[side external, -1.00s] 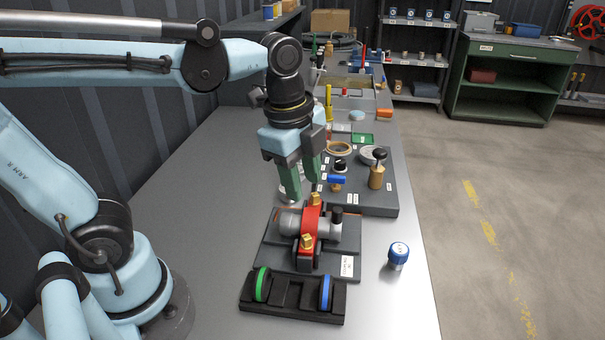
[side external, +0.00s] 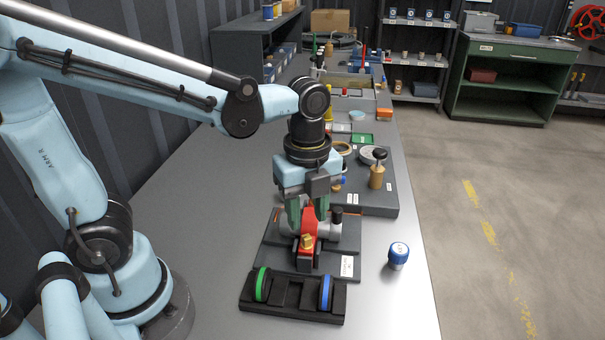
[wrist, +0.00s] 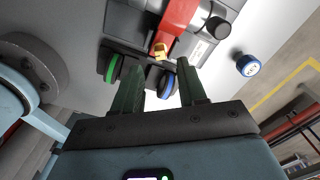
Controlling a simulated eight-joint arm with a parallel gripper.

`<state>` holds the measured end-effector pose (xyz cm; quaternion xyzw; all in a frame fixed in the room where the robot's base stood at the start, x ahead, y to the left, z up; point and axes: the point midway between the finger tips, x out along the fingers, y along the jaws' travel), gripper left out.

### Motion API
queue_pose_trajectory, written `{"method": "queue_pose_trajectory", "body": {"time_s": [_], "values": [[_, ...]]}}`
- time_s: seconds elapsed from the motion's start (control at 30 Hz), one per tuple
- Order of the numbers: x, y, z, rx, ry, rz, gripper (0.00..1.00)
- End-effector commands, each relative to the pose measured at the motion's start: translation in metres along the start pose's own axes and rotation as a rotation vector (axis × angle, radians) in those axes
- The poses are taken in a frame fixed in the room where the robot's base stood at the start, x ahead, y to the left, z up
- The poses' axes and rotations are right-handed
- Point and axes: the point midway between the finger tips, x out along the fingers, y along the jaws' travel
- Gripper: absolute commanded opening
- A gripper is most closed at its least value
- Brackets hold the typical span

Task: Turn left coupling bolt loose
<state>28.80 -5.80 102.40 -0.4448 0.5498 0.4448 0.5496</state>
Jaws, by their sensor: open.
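A red clamp (side external: 307,238) sits around a grey pipe coupling on a dark base plate (side external: 275,258). A brass bolt (side external: 307,241) stands on the clamp's near side; it also shows in the wrist view (wrist: 160,50). The clamp's far bolt is hidden behind my gripper in the side view. My gripper (side external: 308,212) is open and points down over the clamp's far part. Its green fingers (wrist: 160,70) are apart in the wrist view, and I see nothing held between them. I cannot tell whether they touch the clamp.
A black holder (side external: 292,297) with a green ring (side external: 262,284) and a blue ring (side external: 326,292) lies in front of the base plate. A wood-handled tool (side external: 377,170) stands behind.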

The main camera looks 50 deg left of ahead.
Motion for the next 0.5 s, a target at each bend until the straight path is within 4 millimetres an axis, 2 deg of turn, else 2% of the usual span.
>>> {"method": "queue_pose_trajectory", "body": {"time_s": [0.2,0.5], "values": [[0.027,0.000,0.000,-0.001,0.000,0.000,0.41],[0.046,0.000,0.000,-0.001,0.000,0.000,0.41]]}}
